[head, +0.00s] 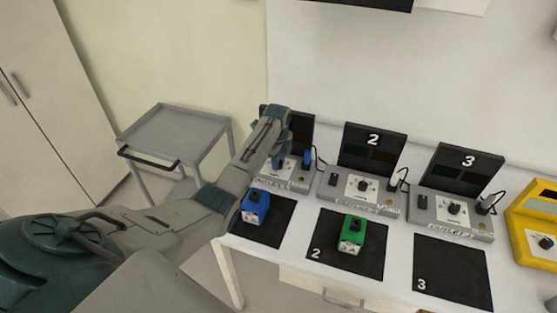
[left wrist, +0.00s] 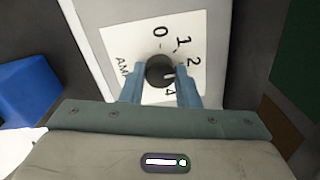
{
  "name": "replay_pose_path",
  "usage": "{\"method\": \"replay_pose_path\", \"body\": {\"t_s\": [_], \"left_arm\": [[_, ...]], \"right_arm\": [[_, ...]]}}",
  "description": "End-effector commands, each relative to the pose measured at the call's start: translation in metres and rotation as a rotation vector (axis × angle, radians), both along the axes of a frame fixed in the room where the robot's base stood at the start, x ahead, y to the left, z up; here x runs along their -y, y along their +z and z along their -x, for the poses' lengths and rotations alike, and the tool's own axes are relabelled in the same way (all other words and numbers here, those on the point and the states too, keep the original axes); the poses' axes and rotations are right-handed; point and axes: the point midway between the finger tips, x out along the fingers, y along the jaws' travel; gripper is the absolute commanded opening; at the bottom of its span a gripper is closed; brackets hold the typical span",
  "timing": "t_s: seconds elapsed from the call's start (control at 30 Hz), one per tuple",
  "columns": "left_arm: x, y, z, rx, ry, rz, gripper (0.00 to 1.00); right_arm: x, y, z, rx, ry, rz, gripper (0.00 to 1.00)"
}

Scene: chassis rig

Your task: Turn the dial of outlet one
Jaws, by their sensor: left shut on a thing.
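Outlet one (head: 299,182) is the leftmost grey unit on the table, and my left arm partly covers it and its black back panel. My left gripper (head: 281,158) reaches down over its dial. In the left wrist view the dial (left wrist: 160,67) is a dark round knob on a white plate (left wrist: 142,32) printed 0, 1, 2 and 4, with one place between 2 and 4 hidden. The two blue fingers of my left gripper (left wrist: 160,81) are on either side of the knob, shut on it. A pale mark on the knob points towards the lower right. My right gripper is not in view.
A blue block-like device (head: 255,207) lies on the first black mat, and a green one (head: 350,234) on mat 2. Mat 3 (head: 451,270) is bare. Outlets two (head: 335,195) and three (head: 470,226) and a yellow unit (head: 530,233) stand to the right. A grey cart (head: 178,124) is behind my arm.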

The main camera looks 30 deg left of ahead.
Motion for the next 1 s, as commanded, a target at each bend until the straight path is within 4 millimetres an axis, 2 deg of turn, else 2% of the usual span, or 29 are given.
{"method": "replay_pose_path", "body": {"t_s": [0.27,1.0], "left_arm": [[0.000,0.004,0.000,0.000,0.180,-0.001,0.06],[0.001,0.003,-0.001,0.000,0.878,-0.001,0.06]], "right_arm": [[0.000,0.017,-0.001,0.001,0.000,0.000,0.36],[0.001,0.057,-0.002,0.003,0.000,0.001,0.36]]}}
